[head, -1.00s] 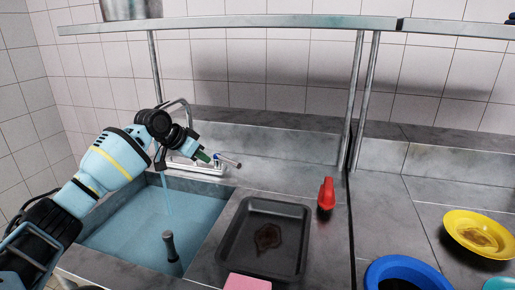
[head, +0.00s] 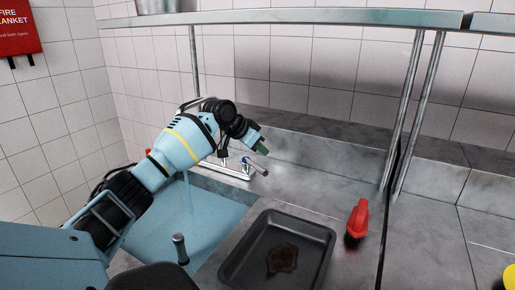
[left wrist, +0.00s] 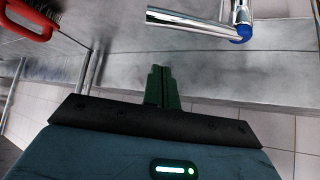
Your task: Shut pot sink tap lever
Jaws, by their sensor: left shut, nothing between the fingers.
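The pot sink tap (head: 236,173) stands at the back of the sink, partly hidden behind my left arm. Its chrome lever (head: 259,167) with a blue mark points to the right. Water (head: 188,195) runs from the tap into the water-filled sink (head: 150,238). My left gripper (head: 262,147) is shut and empty, just above and behind the lever in the head view. In the left wrist view the green fingertips (left wrist: 160,88) are together, and the lever (left wrist: 190,23) with its blue ring shows beyond them, apart from them. My right gripper is out of view.
A black tray (head: 248,262) with a brown stain lies right of the sink. A metal shelf (head: 300,19) on posts runs above the counter.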

